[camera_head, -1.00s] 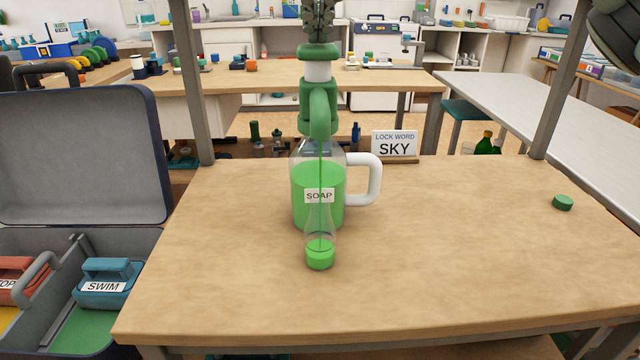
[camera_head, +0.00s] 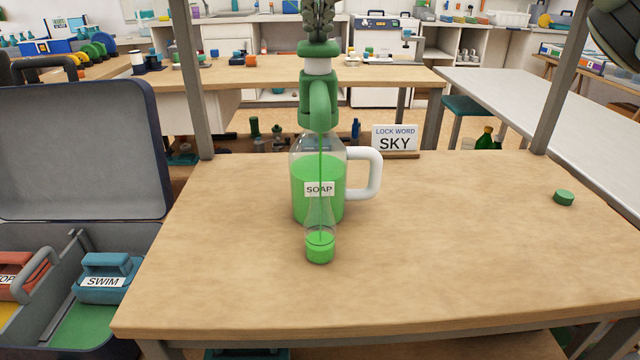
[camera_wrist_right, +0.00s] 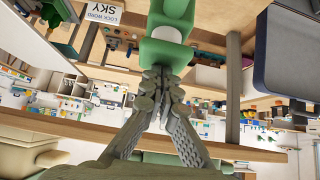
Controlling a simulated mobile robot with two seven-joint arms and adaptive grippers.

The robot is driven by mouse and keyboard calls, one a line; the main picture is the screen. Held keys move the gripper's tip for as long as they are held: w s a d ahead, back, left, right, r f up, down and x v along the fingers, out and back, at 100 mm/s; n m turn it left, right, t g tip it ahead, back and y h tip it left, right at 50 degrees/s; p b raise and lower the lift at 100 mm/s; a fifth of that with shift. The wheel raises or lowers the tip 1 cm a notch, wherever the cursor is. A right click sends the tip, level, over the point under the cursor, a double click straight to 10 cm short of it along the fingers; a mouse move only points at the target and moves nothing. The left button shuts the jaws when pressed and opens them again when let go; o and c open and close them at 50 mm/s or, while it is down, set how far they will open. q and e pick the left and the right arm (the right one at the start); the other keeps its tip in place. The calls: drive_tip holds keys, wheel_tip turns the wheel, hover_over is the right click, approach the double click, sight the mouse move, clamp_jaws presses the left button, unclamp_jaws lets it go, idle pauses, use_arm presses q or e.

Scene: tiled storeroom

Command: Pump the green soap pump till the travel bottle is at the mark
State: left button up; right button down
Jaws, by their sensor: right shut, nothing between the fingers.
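The clear soap bottle (camera_head: 302,190) with a white handle (camera_head: 374,174) stands on the table, partly full of green soap and labelled SOAP. Its green pump (camera_head: 318,100) has a green top above a white neck, and the spout points toward me. A small clear travel bottle (camera_head: 320,248) stands upright under the spout, with green soap in its lower part. A thin green stream runs down into it. I cannot make out its mark. My right gripper (camera_head: 319,30) is shut and empty, fingertips down on the pump top; in the right wrist view the fingertips (camera_wrist_right: 160,80) meet the green pump top (camera_wrist_right: 166,52). My left gripper is out of view.
A green cap (camera_head: 564,198) lies at the table's right. A LOCK WORD SKY sign (camera_head: 395,139) stands behind the soap bottle. An open case (camera_head: 75,150) with labelled blocks is at the left. Grey posts (camera_head: 190,80) rise at the table's back corners. The table front (camera_head: 400,290) is clear.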

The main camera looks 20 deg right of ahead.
drive_tip(key=shift+r, duration=0.45)
drive_tip(key=shift+f+b, duration=0.45)
drive_tip(key=shift+f, duration=0.6)
idle(0.6)
idle(0.3)
drive_tip(key=shift+r+p, duration=0.85)
drive_tip(key=shift+r, duration=0.25)
wheel_tip(320, 180, up, 5)
drive_tip(key=p, duration=0.4)
drive_tip(key=shift+f, duration=0.2)
drive_tip(key=shift+r, duration=0.65)
